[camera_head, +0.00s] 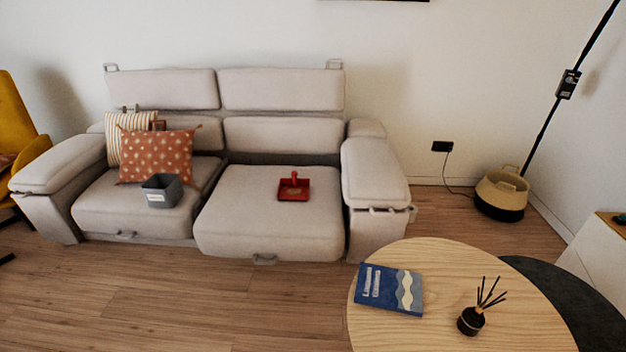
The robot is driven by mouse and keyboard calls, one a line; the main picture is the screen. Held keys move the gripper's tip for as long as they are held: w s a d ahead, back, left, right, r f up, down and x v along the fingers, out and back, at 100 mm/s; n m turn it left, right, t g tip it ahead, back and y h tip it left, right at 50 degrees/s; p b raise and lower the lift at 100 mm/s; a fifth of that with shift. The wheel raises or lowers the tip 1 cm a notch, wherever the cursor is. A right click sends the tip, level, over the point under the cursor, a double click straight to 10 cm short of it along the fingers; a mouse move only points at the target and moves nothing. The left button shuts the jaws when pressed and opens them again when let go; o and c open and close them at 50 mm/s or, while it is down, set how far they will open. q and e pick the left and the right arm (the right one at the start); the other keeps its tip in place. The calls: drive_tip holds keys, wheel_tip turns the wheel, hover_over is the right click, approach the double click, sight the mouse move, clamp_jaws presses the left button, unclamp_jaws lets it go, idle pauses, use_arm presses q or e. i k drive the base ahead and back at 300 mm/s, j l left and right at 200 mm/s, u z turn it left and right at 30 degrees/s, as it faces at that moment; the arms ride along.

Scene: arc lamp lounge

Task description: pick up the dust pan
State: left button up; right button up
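A red dust pan (294,187) lies on the right seat cushion of the light grey sofa (230,222), towards the back of that cushion. Its short red handle sticks up at the back, and a brownish patch shows in its pan. Nothing covers it. Neither of my grippers shows in the head view.
A round wooden table (430,325) with a blue book (390,288) and a black reed diffuser (471,320) stands front right. A grey bin (161,190) and cushions (156,155) occupy the left seat. A basket (501,195) stands by the wall. Floor before the sofa is clear.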

sight(295, 189)
drive_tip(key=i+j+z, duration=0.45)
drive_tip(key=i+j, duration=0.15)
drive_tip(key=i+j+z, duration=0.4)
drive_tip(key=i+j, duration=0.25)
drive_tip(key=j, duration=0.2)
